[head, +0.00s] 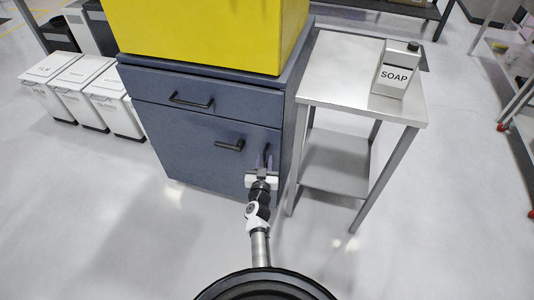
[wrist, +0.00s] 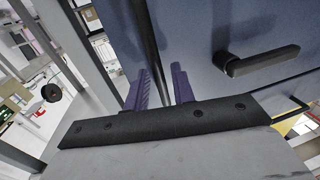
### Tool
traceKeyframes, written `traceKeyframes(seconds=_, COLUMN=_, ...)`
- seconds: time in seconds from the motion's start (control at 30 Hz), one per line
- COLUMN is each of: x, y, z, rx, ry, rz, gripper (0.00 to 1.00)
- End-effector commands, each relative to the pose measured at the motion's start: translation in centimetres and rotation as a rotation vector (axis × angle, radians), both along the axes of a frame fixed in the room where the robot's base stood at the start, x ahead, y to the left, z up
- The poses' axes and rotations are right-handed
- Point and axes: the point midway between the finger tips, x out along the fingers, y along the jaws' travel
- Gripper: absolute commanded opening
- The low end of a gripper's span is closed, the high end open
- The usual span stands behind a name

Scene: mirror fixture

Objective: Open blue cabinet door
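The blue cabinet (head: 205,122) stands ahead, with its door (head: 195,160) below a drawer. The door looks shut in the head view. A black lever handle (head: 230,145) sits on the door's upper part; it also shows in the wrist view (wrist: 255,61), to the right of the fingers. My gripper (head: 264,163) is at the door's right side, right of and slightly below the lever. Whether the fingertips touch the cabinet is unclear.
A yellow box (head: 205,32) sits on the cabinet top. A black drawer handle (head: 191,101) is above the door. A metal table (head: 345,85) with a soap bottle (head: 396,70) stands close on the right. White bins (head: 77,80) stand left. The floor in front is clear.

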Motion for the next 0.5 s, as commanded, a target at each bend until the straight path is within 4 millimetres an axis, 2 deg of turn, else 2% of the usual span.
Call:
traceKeyframes(seconds=0.47, x=0.03, y=0.17, z=0.01, rx=0.001, ry=0.000, rz=0.000, gripper=0.25)
traceKeyframes(seconds=0.5, x=0.03, y=0.17, z=0.01, rx=0.001, ry=0.000, rz=0.000, gripper=0.21)
